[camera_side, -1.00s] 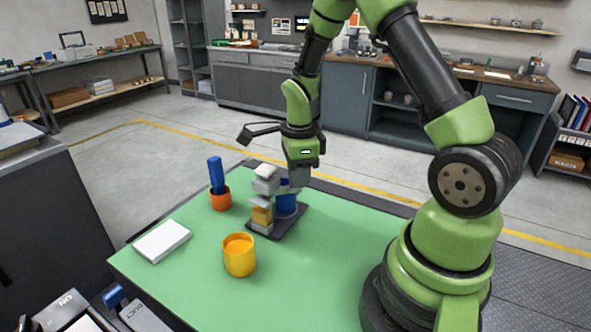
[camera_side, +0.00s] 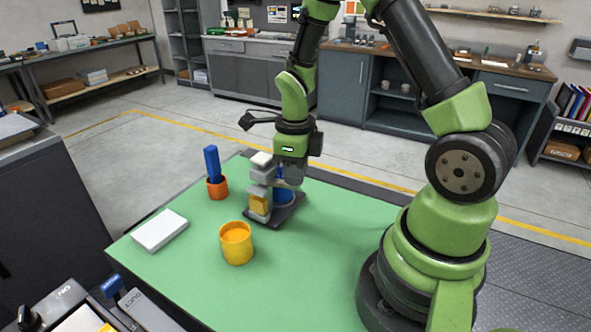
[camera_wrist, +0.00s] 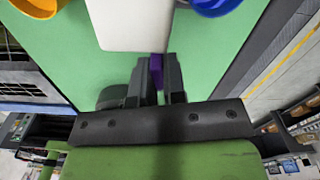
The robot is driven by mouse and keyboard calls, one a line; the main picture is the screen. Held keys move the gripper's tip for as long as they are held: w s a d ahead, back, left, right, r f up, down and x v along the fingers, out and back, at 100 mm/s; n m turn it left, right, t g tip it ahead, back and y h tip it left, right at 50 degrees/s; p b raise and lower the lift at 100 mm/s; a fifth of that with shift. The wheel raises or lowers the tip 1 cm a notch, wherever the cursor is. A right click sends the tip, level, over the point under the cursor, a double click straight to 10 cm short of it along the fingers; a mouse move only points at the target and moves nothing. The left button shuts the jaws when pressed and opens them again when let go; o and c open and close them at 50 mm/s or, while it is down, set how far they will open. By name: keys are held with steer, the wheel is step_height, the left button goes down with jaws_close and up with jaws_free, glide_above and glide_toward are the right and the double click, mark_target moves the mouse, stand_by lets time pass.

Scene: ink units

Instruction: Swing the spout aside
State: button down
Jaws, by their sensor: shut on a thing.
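The ink unit stands on a dark base plate (camera_side: 290,216) on the green mat. It has a stacked grey and white column with a pale top block (camera_side: 261,159), a yellow block (camera_side: 259,204) low on its front, and a blue cylinder (camera_side: 284,195) behind. My gripper (camera_side: 292,180) points down over the cylinder, close to the column's right side, and hides part of the unit. In the wrist view, my gripper (camera_wrist: 160,75) is shut on a purple piece (camera_wrist: 157,68). I cannot tell for sure which part is the spout.
A yellow cup (camera_side: 236,246) stands in front of the unit. A blue stick (camera_side: 211,164) stands in an orange holder (camera_side: 217,189) to its left, and a white pad (camera_side: 160,231) lies at the mat's left. The green mat (camera_side: 310,265) is clear at front right.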

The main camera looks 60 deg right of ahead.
steer(key=c, duration=1.2)
jaws_free()
step_height(320, 180, up, 10)
